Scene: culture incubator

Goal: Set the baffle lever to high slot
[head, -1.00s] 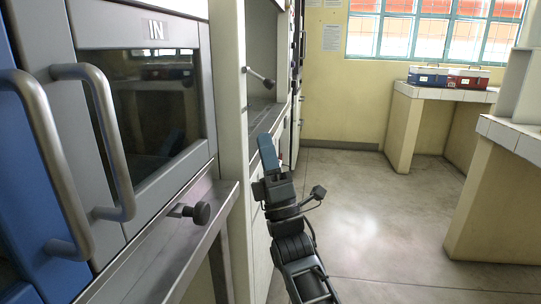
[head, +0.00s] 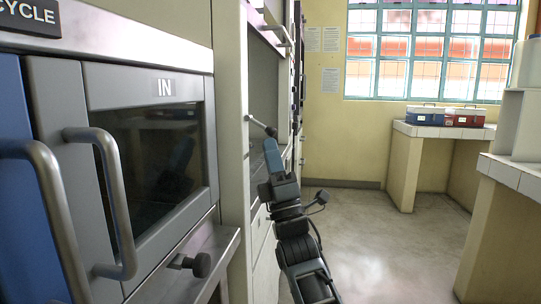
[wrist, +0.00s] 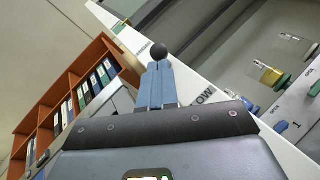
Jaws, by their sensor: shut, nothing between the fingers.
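The baffle lever is a thin metal rod with a black ball knob (head: 271,131), sticking out from the pale upright panel right of the IN door in the head view. In the wrist view the black knob (wrist: 160,51) sits at the tips of my blue fingers. My gripper (head: 270,142) is shut and empty, fingers pointing up, right by the knob. It also shows in the wrist view (wrist: 160,66). I cannot tell whether the fingertips touch the knob. A partly covered label (wrist: 205,97) reading "OW" is on the white panel edge. The slots are not clear.
The grey IN door (head: 150,150) with its bar handle (head: 112,200) stands at left. Another black knob (head: 202,264) juts from the ledge below. A tiled bench (head: 440,131) holds blue and red boxes. The floor at right is clear. A shelf of binders (wrist: 75,95) shows in the wrist view.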

